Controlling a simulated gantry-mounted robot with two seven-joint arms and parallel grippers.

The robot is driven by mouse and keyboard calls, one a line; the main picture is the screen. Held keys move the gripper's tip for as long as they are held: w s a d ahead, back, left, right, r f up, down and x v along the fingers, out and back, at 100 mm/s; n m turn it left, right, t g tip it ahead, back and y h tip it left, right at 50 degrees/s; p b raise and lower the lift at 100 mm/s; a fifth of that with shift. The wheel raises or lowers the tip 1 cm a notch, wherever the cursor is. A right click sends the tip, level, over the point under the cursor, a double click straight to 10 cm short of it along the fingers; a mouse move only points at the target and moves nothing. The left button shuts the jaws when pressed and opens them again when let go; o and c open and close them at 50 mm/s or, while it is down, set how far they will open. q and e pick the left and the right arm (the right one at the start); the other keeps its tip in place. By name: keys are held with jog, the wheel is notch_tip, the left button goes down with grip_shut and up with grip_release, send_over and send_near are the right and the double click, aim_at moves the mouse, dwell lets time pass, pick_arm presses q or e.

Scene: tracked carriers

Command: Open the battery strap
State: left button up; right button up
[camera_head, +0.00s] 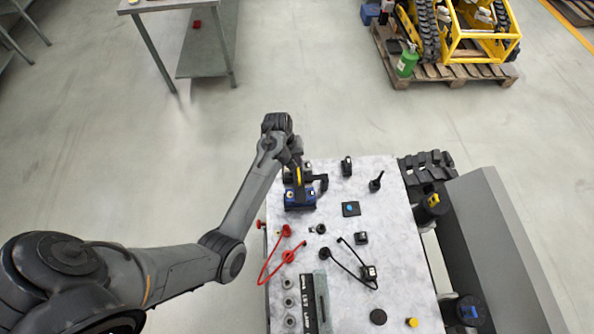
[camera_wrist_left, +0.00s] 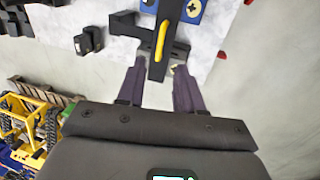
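The blue battery (camera_head: 300,200) stands on the light marbled table top, and its corner also shows in the wrist view (camera_wrist_left: 193,10). A black strap (camera_wrist_left: 159,68) with a yellow lever (camera_wrist_left: 160,40) reaches from the battery toward my left gripper. The yellow lever shows in the head view (camera_head: 299,174) too. My left gripper (camera_wrist_left: 157,82) is open, with one finger on each side of the strap's near end. Narrow gaps seem to show between strap and fingers; contact is unclear. In the head view my left wrist partly hides the strap. My right gripper is not in view.
The table top (camera_head: 395,260) also holds red cables (camera_head: 287,256), black cables (camera_head: 350,256), a black pad with a blue dot (camera_head: 351,209) and several small black parts. A tracked carrier (camera_head: 485,230) stands along its right side. Bare floor lies left of the table.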

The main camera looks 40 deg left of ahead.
pick_arm(q)
send_over(309, 176)
jog(key=s+a, duration=0.3)
jog(key=s, duration=0.1)
jog(key=f, duration=0.8)
jog(key=shift+w+d, duration=0.1)
jog(key=shift+d, duration=0.1)
grip_shut()
dwell(0.5)
